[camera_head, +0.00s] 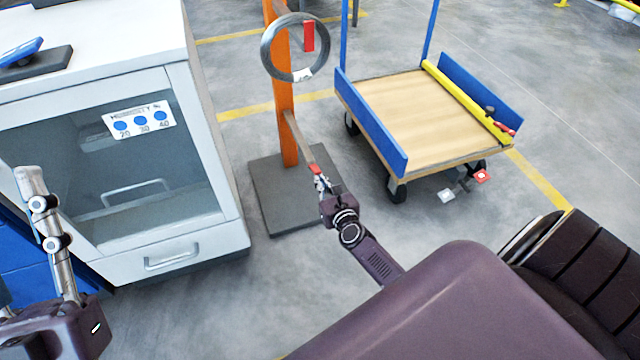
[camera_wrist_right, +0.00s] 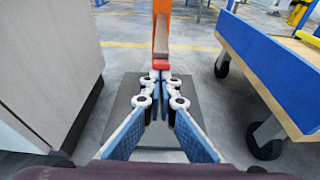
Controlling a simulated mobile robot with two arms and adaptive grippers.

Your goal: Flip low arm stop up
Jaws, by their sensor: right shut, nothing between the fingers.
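The orange post (camera_head: 283,90) stands on a dark base plate (camera_head: 268,200). Its low arm (camera_head: 297,138) reaches toward me and ends in a small red low arm stop (camera_head: 315,169), which does not stand up above the arm. In the right wrist view the stop (camera_wrist_right: 161,65) is just beyond my fingertips. My right gripper (camera_head: 321,184) is shut and empty, its tips (camera_wrist_right: 161,77) close below the stop; contact cannot be told. My left gripper (camera_head: 45,220) is partly in view at the left edge, away from the post.
A grey coil (camera_head: 267,60) hangs higher on the post, near an upright red stop (camera_head: 308,36). A blue-sided cart (camera_head: 425,115) stands right of the post. A white cabinet (camera_head: 165,245) stands to the left. Floor shows between them.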

